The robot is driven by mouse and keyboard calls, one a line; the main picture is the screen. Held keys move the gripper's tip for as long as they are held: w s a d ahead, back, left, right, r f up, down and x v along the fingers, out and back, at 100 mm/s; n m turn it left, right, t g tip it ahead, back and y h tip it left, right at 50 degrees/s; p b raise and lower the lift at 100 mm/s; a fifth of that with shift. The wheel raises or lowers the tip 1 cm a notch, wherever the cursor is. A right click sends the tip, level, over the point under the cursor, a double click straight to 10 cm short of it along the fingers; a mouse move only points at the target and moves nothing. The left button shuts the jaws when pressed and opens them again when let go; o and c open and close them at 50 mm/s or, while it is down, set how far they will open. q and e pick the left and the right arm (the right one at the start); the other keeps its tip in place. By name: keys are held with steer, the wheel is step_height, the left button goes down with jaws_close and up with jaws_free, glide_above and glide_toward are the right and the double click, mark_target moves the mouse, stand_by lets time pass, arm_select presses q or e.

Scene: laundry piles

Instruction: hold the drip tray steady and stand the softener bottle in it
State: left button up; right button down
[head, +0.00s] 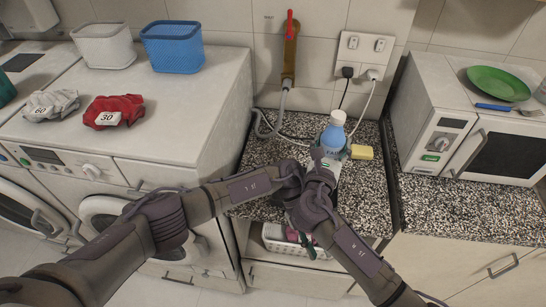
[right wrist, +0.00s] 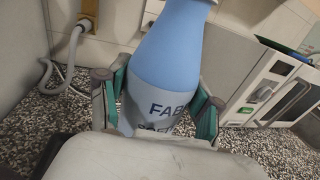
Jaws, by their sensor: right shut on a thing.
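The softener bottle (head: 333,137) is blue with a pale label and a light cap. It stands roughly upright over the speckled counter, and its base is hidden. My right gripper (head: 331,156) is shut on it. In the right wrist view, teal-padded fingers flank the bottle (right wrist: 165,65) on both sides. My left gripper (head: 305,240) is lower, pointing down by the counter's front edge; its jaws are too small and covered to read. I cannot make out the drip tray. A pale surface (right wrist: 150,160) fills the bottom of the right wrist view, and I cannot tell what it is.
A yellow sponge (head: 362,152) lies just right of the bottle. A grey hose (head: 262,130) and cables are behind. A microwave (head: 470,130) stands right, washing machines (head: 150,140) left. A white basket (head: 280,243) sits below the counter. The right counter (head: 450,205) is clear.

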arm_select(q)
steer(key=w+a+r+t+y, duration=0.1)
steer(key=w+a, duration=0.1)
steer(key=w, duration=0.2)
steer(key=w+a+r+t+y, duration=0.1)
steer(key=w+a+r, duration=0.1)
steer(key=w+a, duration=0.1)
steer(key=w+a+r+t+y, duration=0.1)
steer(key=w+a+t, duration=0.1)
steer(key=w, duration=0.3)
steer(key=shift+a+r+y, duration=0.25)
steer(key=shift+a+y, duration=0.15)
steer(key=shift+a, duration=0.1)
steer(key=w+a+r+t+y, duration=0.2)
steer(key=w+a+r+t, duration=0.1)
steer(key=w+a+r, duration=0.4)
steer(key=shift+n, duration=0.5)
steer(key=f, duration=0.4)
steer(key=d+f, duration=0.1)
steer(key=f, duration=0.3)
steer(key=w+f, duration=0.1)
steer(key=f, duration=0.4)
steer(key=shift+d+f, duration=0.1)
steer(key=shift+d, duration=0.25)
jaws_close()
